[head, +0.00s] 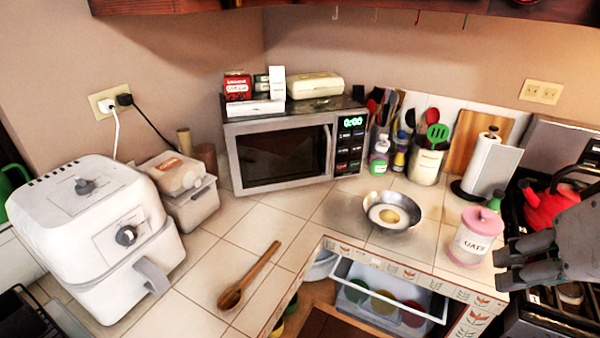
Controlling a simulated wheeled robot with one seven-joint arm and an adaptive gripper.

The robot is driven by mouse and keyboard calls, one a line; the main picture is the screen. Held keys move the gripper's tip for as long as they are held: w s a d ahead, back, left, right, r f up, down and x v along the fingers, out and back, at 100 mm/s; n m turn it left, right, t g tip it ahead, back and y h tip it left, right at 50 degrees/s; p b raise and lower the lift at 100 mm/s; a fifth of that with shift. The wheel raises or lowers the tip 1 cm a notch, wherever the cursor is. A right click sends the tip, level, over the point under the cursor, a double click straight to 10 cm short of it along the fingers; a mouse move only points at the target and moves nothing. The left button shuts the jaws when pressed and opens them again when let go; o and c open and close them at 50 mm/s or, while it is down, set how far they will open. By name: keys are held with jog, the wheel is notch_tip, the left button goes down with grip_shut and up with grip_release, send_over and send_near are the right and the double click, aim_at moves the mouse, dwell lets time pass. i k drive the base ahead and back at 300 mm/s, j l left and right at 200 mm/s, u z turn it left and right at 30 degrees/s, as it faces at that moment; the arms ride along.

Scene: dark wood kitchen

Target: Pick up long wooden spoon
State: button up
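The long wooden spoon (251,274) lies on the tiled counter, left of the open drawer. Its bowl end points to the lower left and its handle to the upper right. Nothing lies on it. My gripper (502,264) is at the right edge of the head view, far to the right of the spoon. Its dark fingers point left, with a gap between them, and hold nothing.
A white air fryer (95,235) stands left of the spoon and a microwave (284,155) behind it. A metal bowl (392,222), a pink oats jar (473,238) and an open drawer (390,278) lie between spoon and gripper. Bare tiles surround the spoon.

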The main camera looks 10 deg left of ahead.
aim_at(232, 295)
jog(key=u, duration=1.55)
jog(key=l+u, duration=0.25)
jog(key=l, duration=0.45)
jog(key=l+u, duration=0.3)
jog(key=l, duration=0.4)
jog(key=i, duration=0.05)
